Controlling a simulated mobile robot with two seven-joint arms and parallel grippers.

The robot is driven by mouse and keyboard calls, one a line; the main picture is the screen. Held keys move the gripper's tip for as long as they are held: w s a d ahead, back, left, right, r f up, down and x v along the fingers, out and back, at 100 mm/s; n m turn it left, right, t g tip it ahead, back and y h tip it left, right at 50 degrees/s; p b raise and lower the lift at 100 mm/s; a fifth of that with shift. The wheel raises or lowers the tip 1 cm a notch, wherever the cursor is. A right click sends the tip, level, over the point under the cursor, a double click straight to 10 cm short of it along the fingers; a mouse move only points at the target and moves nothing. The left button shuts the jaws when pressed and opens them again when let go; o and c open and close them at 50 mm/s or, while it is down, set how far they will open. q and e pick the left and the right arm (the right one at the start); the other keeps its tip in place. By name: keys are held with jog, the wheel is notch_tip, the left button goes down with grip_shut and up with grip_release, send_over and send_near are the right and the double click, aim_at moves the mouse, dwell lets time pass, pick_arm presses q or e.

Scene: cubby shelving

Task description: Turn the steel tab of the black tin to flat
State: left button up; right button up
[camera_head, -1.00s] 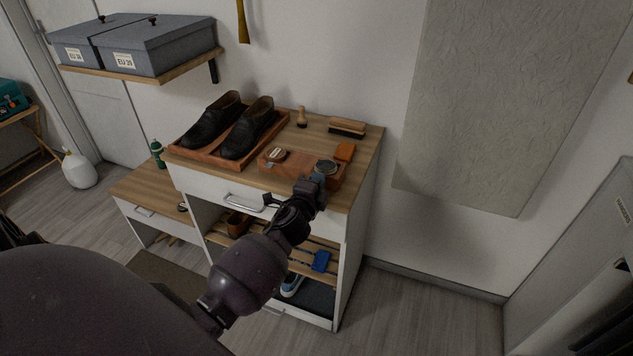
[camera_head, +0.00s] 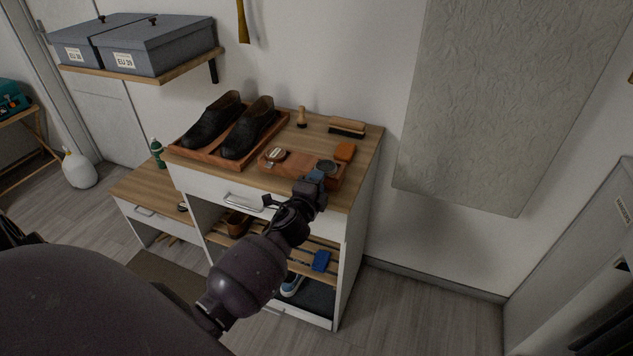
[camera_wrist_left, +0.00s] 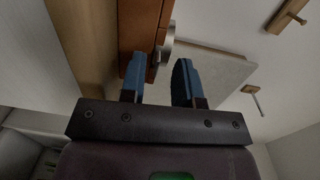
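The black tin (camera_head: 327,167) sits near the right end of a reddish wooden box (camera_head: 300,168) on the cabinet top. My left gripper (camera_head: 316,178) is right at the tin's near side. The left wrist view shows its blue fingers (camera_wrist_left: 158,82) apart, with a gap between them. The tin's round steel-coloured edge (camera_wrist_left: 168,42) shows just beyond the gap, beside the box (camera_wrist_left: 138,30). I cannot make out the steel tab or its angle, nor whether a finger touches it. My right gripper is not in view.
A second tin (camera_head: 275,155) is at the left of the box, and an orange block (camera_head: 345,151) is behind the black tin. The wall is close behind.

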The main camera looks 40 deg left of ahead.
pick_arm(q)
jog(key=v, duration=1)
jog(key=shift+s, duration=0.2)
jog(key=s+d+f+n+g+h, duration=0.2)
jog(key=s+f+n, duration=0.4)
jog(key=s, duration=0.4)
jog(key=s+d+f+n+g+h, duration=0.2)
jog(key=s+d+f+n, duration=0.3)
jog(key=s, duration=0.5)
notch_tip(320, 180, down, 3)
jog(key=n+g, duration=0.1)
jog(key=n, duration=0.1)
jog(key=shift+d+f+n+g+h, duration=0.2)
jog(key=shift+d+n+g+h, duration=0.1)
jog(key=shift+d, duration=0.05)
